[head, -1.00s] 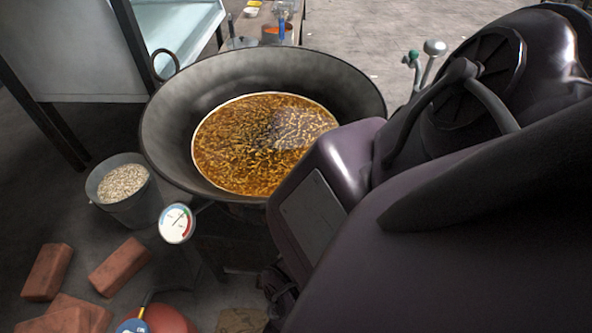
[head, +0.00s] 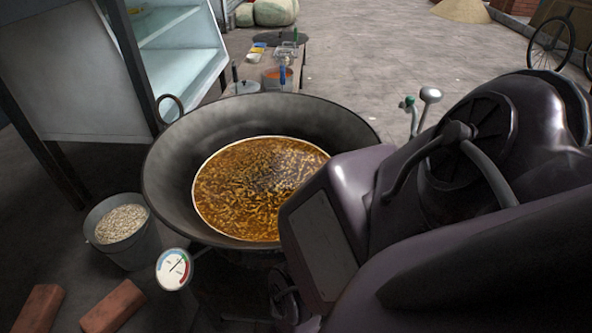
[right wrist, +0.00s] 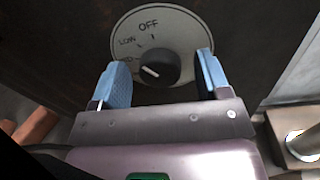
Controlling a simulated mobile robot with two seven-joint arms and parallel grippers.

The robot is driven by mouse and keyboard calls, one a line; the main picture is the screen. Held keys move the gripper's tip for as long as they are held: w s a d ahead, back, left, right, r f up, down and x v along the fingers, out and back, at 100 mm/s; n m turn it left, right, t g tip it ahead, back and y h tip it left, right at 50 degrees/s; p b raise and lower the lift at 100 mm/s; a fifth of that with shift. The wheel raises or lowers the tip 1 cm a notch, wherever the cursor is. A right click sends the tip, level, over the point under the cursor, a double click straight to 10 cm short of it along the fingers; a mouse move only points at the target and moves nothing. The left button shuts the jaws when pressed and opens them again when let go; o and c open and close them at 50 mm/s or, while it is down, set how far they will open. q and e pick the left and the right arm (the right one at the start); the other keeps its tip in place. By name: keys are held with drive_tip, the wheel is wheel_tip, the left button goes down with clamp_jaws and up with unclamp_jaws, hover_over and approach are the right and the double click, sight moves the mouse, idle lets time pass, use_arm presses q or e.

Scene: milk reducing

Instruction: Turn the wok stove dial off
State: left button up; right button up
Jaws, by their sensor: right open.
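The stove dial's round light plate (right wrist: 187,32) shows in the right wrist view on a dark surface. It is marked OFF at the top and LOW at the upper left, with another label partly hidden at the left. In the head view the wok (head: 350,112) holds brown liquid. My right arm covers the right side there and hides the dial. My left gripper is not in view.
A round gauge (head: 174,269) stands at the wok's front left. A grey bucket (head: 135,250) of pale grains and bricks (head: 113,307) lie on the floor at left. A glass-sided cabinet (head: 95,75) stands behind. Open floor lies at the back right.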

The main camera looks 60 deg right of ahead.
drive_tip(key=c, duration=0.9)
idle(0.9)
drive_tip(key=o, duration=0.9)
drive_tip(key=shift+a, duration=0.15)
drive_tip(key=v, duration=1)
drive_tip(key=shift+s+a, duration=0.2)
drive_tip(key=shift+s, duration=0.05)
